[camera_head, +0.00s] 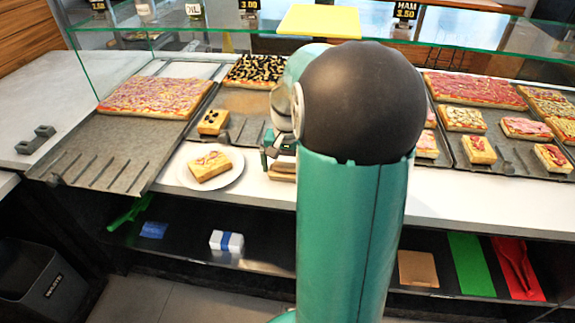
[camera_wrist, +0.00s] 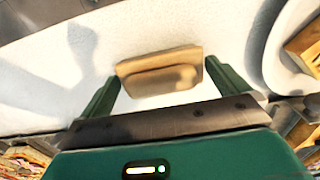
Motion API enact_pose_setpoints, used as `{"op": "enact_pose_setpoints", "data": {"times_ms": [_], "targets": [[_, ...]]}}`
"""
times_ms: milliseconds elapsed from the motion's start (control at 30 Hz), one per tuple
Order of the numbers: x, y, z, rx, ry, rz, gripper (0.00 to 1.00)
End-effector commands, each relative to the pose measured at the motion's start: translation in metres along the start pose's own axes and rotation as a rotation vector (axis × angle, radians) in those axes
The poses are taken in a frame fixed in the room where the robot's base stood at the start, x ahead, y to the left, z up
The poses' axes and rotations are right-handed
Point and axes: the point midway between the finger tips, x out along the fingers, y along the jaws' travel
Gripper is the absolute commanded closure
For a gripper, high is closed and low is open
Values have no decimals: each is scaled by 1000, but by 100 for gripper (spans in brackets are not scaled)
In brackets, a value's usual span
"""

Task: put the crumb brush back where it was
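The crumb brush is a tan wooden block (camera_wrist: 158,64) between my gripper's two green fingers in the wrist view. In the head view, my gripper (camera_head: 274,152) is low over the counter, partly hidden by my arm. Part of the tan brush (camera_head: 283,168) shows there, right of the white plate.
A white plate (camera_head: 234,180) with a pizza slice (camera_head: 209,166) is just left of my gripper. Trays of pizza (camera_head: 158,96) stand behind, under a glass guard (camera_head: 115,62). A lower shelf (camera_head: 190,245) holds a blue-banded white block (camera_head: 226,241). Bare counter (camera_head: 50,92) lies at far left.

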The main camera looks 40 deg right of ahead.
Motion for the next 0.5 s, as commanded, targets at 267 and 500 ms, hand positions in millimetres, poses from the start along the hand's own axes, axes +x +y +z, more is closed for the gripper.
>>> {"op": "enact_pose_setpoints", "data": {"times_ms": [267, 500], "targets": [[-16, 0, -1, 0, 4, 0, 0], [-65, -1, -1, -1, 4, -1, 0]]}}
